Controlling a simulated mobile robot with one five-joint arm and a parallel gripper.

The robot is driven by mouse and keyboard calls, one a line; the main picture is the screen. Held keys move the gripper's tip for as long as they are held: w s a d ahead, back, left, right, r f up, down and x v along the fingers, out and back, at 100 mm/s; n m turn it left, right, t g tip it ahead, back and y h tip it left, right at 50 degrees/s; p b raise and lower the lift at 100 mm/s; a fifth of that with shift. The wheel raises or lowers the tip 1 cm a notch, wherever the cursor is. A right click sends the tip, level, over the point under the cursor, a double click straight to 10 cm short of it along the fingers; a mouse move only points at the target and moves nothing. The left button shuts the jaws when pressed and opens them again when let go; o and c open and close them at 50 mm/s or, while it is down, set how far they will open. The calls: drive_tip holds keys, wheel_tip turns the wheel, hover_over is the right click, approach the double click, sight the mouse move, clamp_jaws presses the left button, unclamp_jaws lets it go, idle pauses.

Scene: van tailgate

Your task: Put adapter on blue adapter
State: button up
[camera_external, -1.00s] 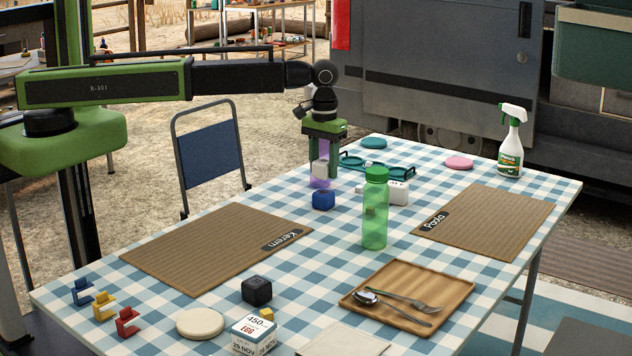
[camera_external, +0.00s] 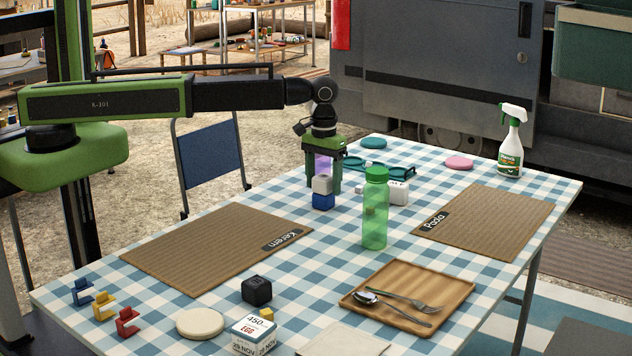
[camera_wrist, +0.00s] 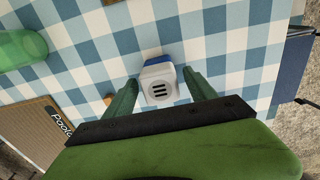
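The white adapter (camera_external: 322,184), with dark slots on top, sits on the blue adapter (camera_external: 323,201) near the table's far left edge. In the wrist view the white adapter (camera_wrist: 159,88) covers most of the blue adapter (camera_wrist: 158,60), whose blue edge shows behind it. My gripper (camera_external: 324,188) is above them, pointing down, with one finger on each side of the white adapter. In the wrist view my gripper (camera_wrist: 159,78) is open, with a small gap between its fingers and the white adapter.
A green bottle (camera_external: 375,210) and a white socket block (camera_external: 397,192) stand close by to the right. A teal holder (camera_external: 400,171) lies behind. A black cube (camera_external: 256,290) is nearer the front. A placemat (camera_external: 217,243) lies to the left.

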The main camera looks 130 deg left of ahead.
sight(324, 176)
wheel_tip(324, 176, up, 12)
drive_tip(key=p, duration=1.2)
drive_tip(key=shift+r, duration=0.2)
drive_tip(key=w+d+m, duration=0.2)
drive_tip(key=d+m, duration=0.2)
drive_tip(key=d, duration=0.7)
drive_tip(key=w+d+m, duration=0.2)
drive_tip(key=d+m, duration=0.1)
drive_tip(key=d, duration=0.8)
drive_tip(key=s+d+m, duration=0.2)
drive_tip(key=d+m, duration=0.3)
drive_tip(key=d, duration=0.8)
drive_tip(key=s+d+m, duration=0.3)
drive_tip(key=d+m, duration=0.3)
drive_tip(key=d, duration=0.7)
drive_tip(key=shift+s, duration=0.35)
